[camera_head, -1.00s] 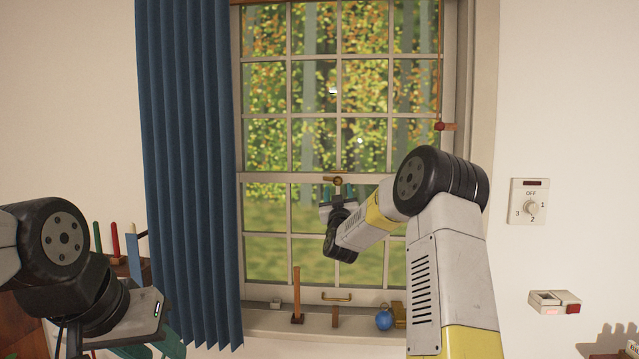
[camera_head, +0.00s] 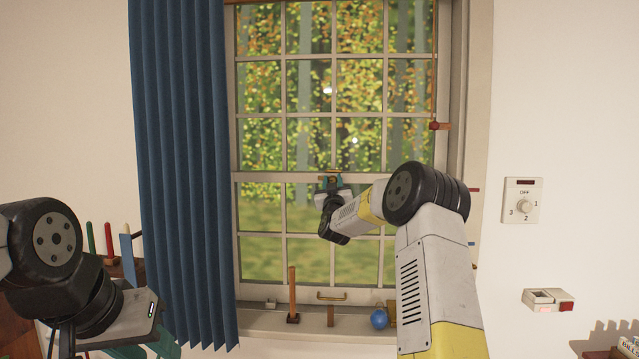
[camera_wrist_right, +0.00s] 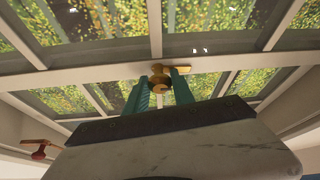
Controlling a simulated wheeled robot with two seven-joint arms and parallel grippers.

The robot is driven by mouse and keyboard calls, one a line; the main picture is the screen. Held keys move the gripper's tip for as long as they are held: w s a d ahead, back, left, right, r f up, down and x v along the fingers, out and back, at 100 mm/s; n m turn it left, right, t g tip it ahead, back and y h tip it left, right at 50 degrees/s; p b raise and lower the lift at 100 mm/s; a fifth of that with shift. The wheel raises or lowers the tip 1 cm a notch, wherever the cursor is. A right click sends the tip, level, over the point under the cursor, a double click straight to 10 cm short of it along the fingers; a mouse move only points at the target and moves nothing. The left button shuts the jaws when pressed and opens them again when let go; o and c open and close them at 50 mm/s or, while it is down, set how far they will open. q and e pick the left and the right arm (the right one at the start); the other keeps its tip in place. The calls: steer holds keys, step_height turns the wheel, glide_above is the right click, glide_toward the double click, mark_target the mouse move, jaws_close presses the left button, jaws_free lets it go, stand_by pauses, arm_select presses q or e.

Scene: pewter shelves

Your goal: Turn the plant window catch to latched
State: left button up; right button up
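The brass window catch (camera_wrist_right: 160,76) sits on the middle rail of the sash window, with its flat lever pointing right in the right wrist view. My right gripper (camera_wrist_right: 161,82) has its two teal fingers apart, one on each side of the catch hub. I cannot tell whether they touch it. In the head view the right gripper (camera_head: 331,183) is at the middle rail and covers much of the catch. My left gripper is low at the left, partly cut off by the frame edge; its fingertips are not clear.
A blue curtain (camera_head: 180,170) hangs left of the window. The sill (camera_head: 262,318) holds a wooden post (camera_head: 292,295), a blue ball (camera_head: 379,319) and small blocks. A dial switch (camera_head: 523,201) and a red-and-white rocker switch (camera_head: 548,300) are on the right wall.

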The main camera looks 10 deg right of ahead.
steer(key=shift+m, duration=0.5)
jaws_close()
steer(key=m+h, duration=0.2)
steer(key=shift+a+m+g, duration=0.1)
steer(key=shift+m+g, duration=0.2)
steer(key=shift+m, duration=0.1)
steer(key=m+g+h, duration=0.1)
steer(key=m, duration=0.3)
steer(key=m+g+h, duration=0.1)
steer(key=m+h, duration=0.1)
steer(key=m, duration=0.1)
steer(key=shift+m, duration=0.4)
steer(key=m+g+h, duration=0.1)
steer(key=m, duration=0.2)
steer(key=m+g+h, duration=0.1)
steer(key=m, duration=0.2)
steer(key=shift+m+g, duration=0.3)
steer(key=shift+m, duration=0.1)
steer(key=shift+m+g, duration=0.8)
steer(key=shift+m, duration=1.4)
steer(key=o, duration=1.1)
jaws_free()
